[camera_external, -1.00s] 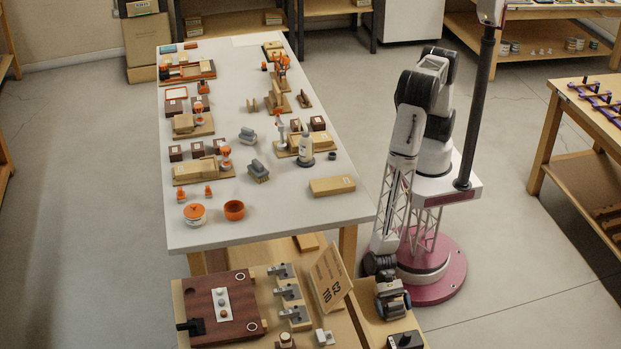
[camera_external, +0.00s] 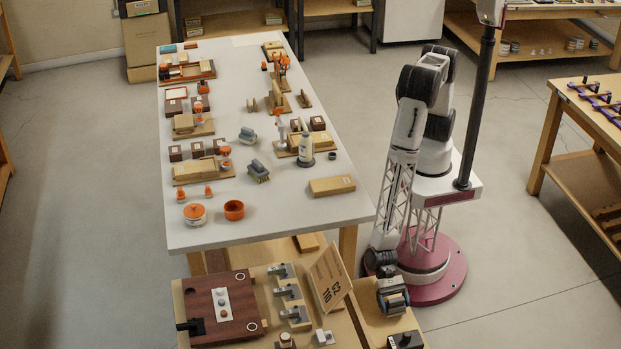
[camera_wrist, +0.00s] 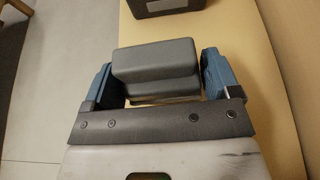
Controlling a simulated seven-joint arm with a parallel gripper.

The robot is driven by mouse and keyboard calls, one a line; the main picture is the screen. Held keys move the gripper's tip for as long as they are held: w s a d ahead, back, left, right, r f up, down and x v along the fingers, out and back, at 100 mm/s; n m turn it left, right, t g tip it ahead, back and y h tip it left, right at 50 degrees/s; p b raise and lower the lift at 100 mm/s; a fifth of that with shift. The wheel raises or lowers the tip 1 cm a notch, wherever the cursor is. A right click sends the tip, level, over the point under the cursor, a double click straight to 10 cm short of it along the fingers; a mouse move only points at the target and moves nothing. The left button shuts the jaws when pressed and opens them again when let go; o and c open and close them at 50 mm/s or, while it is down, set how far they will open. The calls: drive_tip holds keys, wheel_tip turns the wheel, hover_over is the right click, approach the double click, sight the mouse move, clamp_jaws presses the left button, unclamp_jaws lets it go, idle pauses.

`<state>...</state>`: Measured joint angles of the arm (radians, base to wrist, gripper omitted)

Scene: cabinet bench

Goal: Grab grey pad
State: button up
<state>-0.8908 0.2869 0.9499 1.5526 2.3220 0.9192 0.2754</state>
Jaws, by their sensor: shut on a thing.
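The grey pad (camera_wrist: 155,68) is a stepped, block-shaped piece in the wrist view. It sits between the two blue fingers of my gripper (camera_wrist: 157,80), which is shut on it. In the external view my gripper (camera_external: 393,294) is low, at the right end of the near wooden bench, beside my base. The pad is small and partly covered by the fingers there. A narrow gap seems to lie between gripper and bench, but its height is hard to tell.
A black box (camera_external: 405,340) stands on the bench near my gripper; a dark box (camera_wrist: 163,5) shows at the top of the wrist view. A tilted numbered sign (camera_external: 329,278) stands to the left. The bench surface (camera_wrist: 237,60) around the pad is bare.

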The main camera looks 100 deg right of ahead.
drive_tip(key=s+d+r, duration=0.2)
drive_tip(key=s+d, duration=0.6)
drive_tip(key=d, duration=0.5)
drive_tip(key=shift+s+d+r, duration=0.25)
drive_tip(key=shift+s+r, duration=0.1)
drive_tip(key=shift+r, duration=0.05)
